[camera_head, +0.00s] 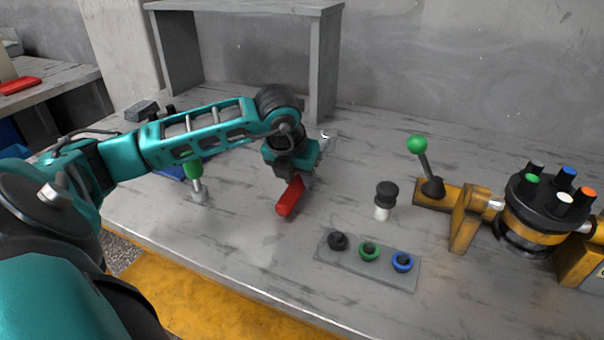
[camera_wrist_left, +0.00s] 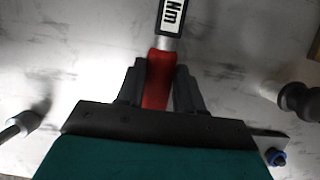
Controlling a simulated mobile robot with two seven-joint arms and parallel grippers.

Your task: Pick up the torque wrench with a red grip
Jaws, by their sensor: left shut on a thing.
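The torque wrench has a red grip (camera_head: 289,197) that shows in the head view below my left gripper, near the middle of the table. In the left wrist view its red grip (camera_wrist_left: 158,78) lies between the two dark fingers. The wrench's far end is partly hidden by the gripper in the head view. My right gripper is not in view.
A grey plate (camera_head: 330,257) with black, green and blue rings lies in front. A black and white piece (camera_head: 385,200) stands behind it. The yellow motor fixture (camera_head: 465,220) is at right. A green-handled tool (camera_head: 195,180) stands beneath my left arm. A grey shelf (camera_head: 325,70) is behind.

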